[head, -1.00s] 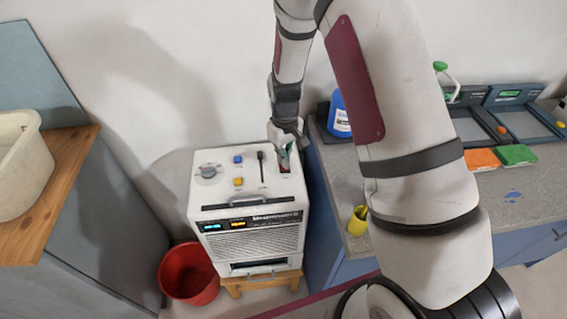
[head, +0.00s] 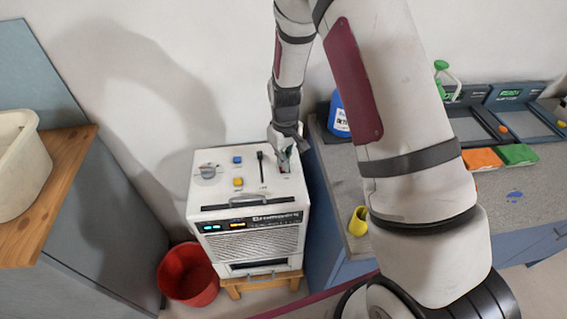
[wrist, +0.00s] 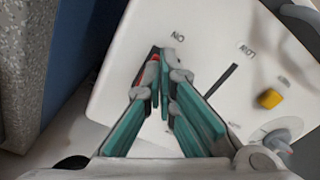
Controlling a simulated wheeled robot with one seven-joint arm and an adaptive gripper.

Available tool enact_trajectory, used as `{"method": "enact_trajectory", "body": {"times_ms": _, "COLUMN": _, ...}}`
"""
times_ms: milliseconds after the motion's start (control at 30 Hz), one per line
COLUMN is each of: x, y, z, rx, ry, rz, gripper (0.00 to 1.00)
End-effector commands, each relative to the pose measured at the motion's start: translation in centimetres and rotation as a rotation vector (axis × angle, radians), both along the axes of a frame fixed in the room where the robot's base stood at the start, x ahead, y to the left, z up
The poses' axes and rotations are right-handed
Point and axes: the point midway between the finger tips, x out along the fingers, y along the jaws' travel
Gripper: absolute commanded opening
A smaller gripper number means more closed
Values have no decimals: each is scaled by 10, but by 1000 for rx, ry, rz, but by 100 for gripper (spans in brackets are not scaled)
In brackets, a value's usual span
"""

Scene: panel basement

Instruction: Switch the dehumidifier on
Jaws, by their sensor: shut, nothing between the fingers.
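The dehumidifier (head: 250,243) is a white box with a front grille, a handle and small lit displays, one greenish and one amber. My gripper (head: 285,157) is shut over the right back part of this top. In the wrist view, my fingers point at the panel, and a red part (wrist: 152,72) shows at the fingertips, mostly hidden by them. Whether they touch it is unclear. The yellow button (wrist: 269,98) lies to their right.
The dehumidifier stands on a wooden stool (head: 233,285), with a red bucket (head: 188,275) at its left. A grey counter (head: 400,190) at the right holds a blue bottle (head: 340,120), a yellow cup (head: 358,221) and trays. A wooden shelf (head: 60,180) is at the left.

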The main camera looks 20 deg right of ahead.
Motion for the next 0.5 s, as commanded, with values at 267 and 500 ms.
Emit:
{"method": "enact_trajectory", "body": {"times_ms": 267, "x": 0, "y": 0, "z": -4, "rx": 0, "ry": 0, "rz": 0, "gripper": 0}}
{"method": "enact_trajectory", "body": {"times_ms": 500, "x": 0, "y": 0, "z": 8, "rx": 0, "ry": -1, "rz": 0, "gripper": 0}}
